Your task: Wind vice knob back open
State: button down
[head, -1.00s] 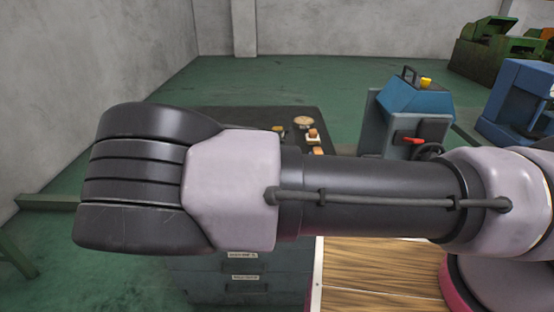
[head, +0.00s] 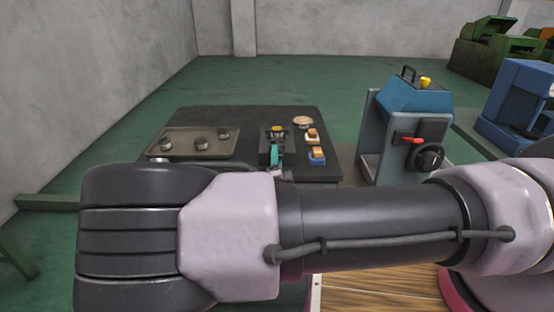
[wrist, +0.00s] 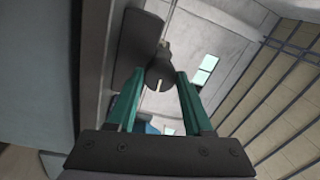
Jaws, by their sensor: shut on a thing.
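The vice (head: 265,142) is a small dark block on the bench, with a yellow piece on top. The vice knob (wrist: 163,74) is a dark grey, tapered piece with a pale line on it, seen in the wrist view. My gripper (wrist: 158,80) has green fingers, one on each side of the knob, shut on it. In the head view a green finger (head: 275,156) shows at the front of the vice, and the knob cannot be made out there. My forearm hides the front of the bench.
A tray (head: 185,153) with several dark round parts lies left on the dark bench (head: 262,113). Two orange-topped blocks (head: 314,137) and a round tan dish (head: 303,121) sit right of the vice. A blue-topped machine (head: 414,98) with a red lever and handwheel stands further right.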

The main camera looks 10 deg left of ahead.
jog(key=shift+c, duration=1.5)
grip_release()
jog(key=shift+s, duration=0.1)
jog(key=v, duration=1)
jog(key=shift+s, duration=0.35)
jog(key=shift+w+d, duration=0.1)
jog(key=shift+d, duration=0.05)
